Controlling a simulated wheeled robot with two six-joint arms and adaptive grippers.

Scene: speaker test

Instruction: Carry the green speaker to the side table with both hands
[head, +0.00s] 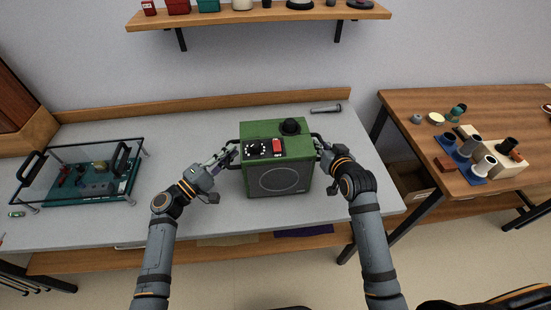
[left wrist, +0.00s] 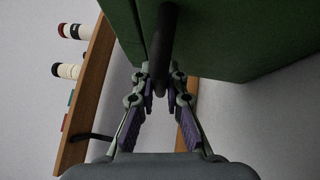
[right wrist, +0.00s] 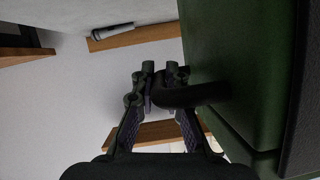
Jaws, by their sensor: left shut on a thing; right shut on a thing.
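The green speaker (head: 276,160) is upright at the middle of the grey workbench (head: 210,225), with a dark grille on its front and a black handle on each side. I cannot tell whether its base touches the bench. My left gripper (head: 234,152) is shut on the speaker's left handle (left wrist: 166,45). My right gripper (head: 320,148) is shut on its right handle (right wrist: 192,94). The side table (head: 400,108) is the wooden one at the right, apart from the bench.
A clear case (head: 82,175) stands at the bench's left.

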